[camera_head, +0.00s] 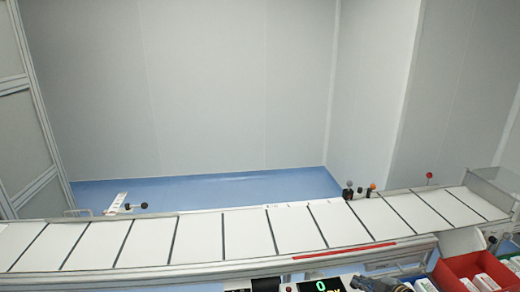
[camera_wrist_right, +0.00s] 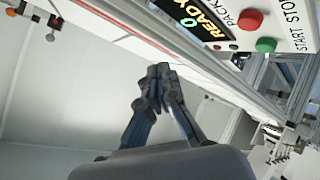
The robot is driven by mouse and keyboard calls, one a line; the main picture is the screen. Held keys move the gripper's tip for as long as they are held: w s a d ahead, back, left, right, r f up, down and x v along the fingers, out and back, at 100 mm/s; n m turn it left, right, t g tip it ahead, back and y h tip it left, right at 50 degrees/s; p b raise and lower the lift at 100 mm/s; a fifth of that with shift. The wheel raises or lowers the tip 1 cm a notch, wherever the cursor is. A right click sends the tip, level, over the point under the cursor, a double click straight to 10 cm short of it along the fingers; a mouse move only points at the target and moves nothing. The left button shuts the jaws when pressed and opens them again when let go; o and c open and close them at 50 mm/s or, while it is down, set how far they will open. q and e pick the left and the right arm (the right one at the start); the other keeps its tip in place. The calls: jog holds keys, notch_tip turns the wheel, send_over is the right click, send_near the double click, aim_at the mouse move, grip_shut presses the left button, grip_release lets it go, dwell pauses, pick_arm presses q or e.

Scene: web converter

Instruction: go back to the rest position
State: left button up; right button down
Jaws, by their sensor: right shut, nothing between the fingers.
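My right gripper (camera_head: 385,284) shows at the bottom edge of the head view, right of the middle, just in front of the conveyor. In the right wrist view its dark fingers (camera_wrist_right: 158,78) meet at the tips and hold nothing. Most of my right arm is out of the frame. My left gripper is not in either view.
A conveyor (camera_head: 200,238) with white segments and dark bars crosses the head view. A control display (camera_head: 320,285) stands at its front edge; the wrist view shows its green button (camera_wrist_right: 266,45). A red bin (camera_head: 458,272) with white items is at the right.

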jog(key=s+a+r+m+t+y, duration=0.1)
jog(key=a+r+t+y, duration=0.1)
jog(key=a+r+t, duration=0.5)
jog(key=s+d+r+m+t+h, duration=0.1)
jog(key=s+d+r+m+h, duration=0.4)
jog(key=m+h, duration=0.3)
jog(key=s+f+m+g+h, duration=0.2)
jog(key=s+f+m+g, duration=0.1)
jog(key=s+f+g, duration=0.3)
jog(key=s+f+m+g+h, duration=0.1)
jog(key=s+f+m+g, duration=0.2)
jog(key=s, duration=0.5)
jog(key=s+a+f+n+g+y, duration=0.2)
jog(key=s+a+g+y, duration=0.1)
jog(key=s+a, duration=0.3)
jog(key=s+a+f+n+g+y, duration=0.2)
jog(key=s+a+f+g, duration=0.15)
jog(key=s, duration=0.55)
notch_tip(320, 180, down, 28)
jog(key=a+g+b, duration=0.1)
jog(key=b, duration=0.2)
jog(key=s+d+f+g+b, duration=0.1)
jog(key=s+d+f+b, duration=0.1)
jog(key=s+f, duration=1.6)
jog(key=shift+d+f, duration=0.5)
jog(key=shift+f, duration=0.15)
jog(key=shift+g, duration=0.25)
